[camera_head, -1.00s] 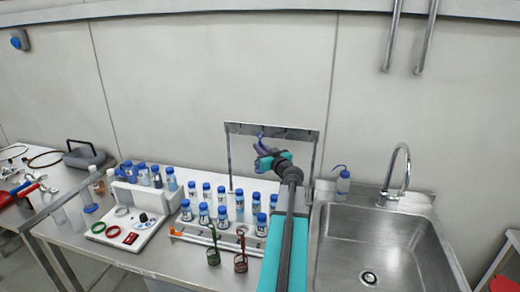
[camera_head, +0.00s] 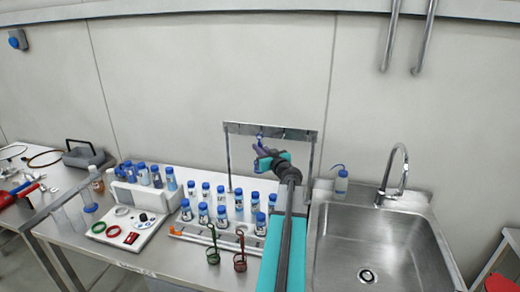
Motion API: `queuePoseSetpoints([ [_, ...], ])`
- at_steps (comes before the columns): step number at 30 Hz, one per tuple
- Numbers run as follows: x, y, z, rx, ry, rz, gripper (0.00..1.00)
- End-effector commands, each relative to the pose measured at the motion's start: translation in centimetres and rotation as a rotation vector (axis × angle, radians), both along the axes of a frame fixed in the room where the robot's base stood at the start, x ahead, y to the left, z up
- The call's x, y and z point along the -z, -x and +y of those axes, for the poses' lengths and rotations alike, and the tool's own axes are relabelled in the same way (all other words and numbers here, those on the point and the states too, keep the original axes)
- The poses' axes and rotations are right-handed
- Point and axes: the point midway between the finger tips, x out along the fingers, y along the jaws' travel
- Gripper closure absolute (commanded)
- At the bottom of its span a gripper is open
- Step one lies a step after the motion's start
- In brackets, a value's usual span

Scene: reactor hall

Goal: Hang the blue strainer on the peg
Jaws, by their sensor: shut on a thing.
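My gripper (camera_head: 262,152) is up at the metal frame on the bench, at the end of my outstretched arm. It is shut on the blue strainer (camera_head: 260,136), of which only a small blue part shows above the fingers. The rest of the strainer is hidden by my gripper or too small to make out. The frame's top bar (camera_head: 290,133) runs just behind and above my gripper. Small dark marks on the bar may be pegs, but I cannot tell which is which. I cannot tell whether the strainer touches a peg.
A green strainer (camera_head: 213,247) and a red strainer (camera_head: 240,254) stand at the bench's front edge. Several blue-capped bottles (camera_head: 203,213) stand left of my arm. A sink (camera_head: 375,250) with a tap (camera_head: 397,175) and a wash bottle (camera_head: 341,184) are to the right.

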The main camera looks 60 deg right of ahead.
Motion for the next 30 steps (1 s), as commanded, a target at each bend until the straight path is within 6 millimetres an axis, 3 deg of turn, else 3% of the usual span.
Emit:
queuePoseSetpoints([
  [5, 0.0, 0.0, 0.0, 0.000, 0.000, 0.000, 1.00],
  [6, 0.0, 0.0, 0.0, 0.000, 0.000, 0.000, 0.84],
  [9, 0.0, 0.0, 0.0, 0.000, 0.000, 0.000, 0.67],
  [22, 0.0, 0.3, 0.2, 0.000, 0.000, 0.000, 0.67],
  [30, 0.1, 1.9, 1.1, 0.002, 0.002, 0.001, 0.67],
])
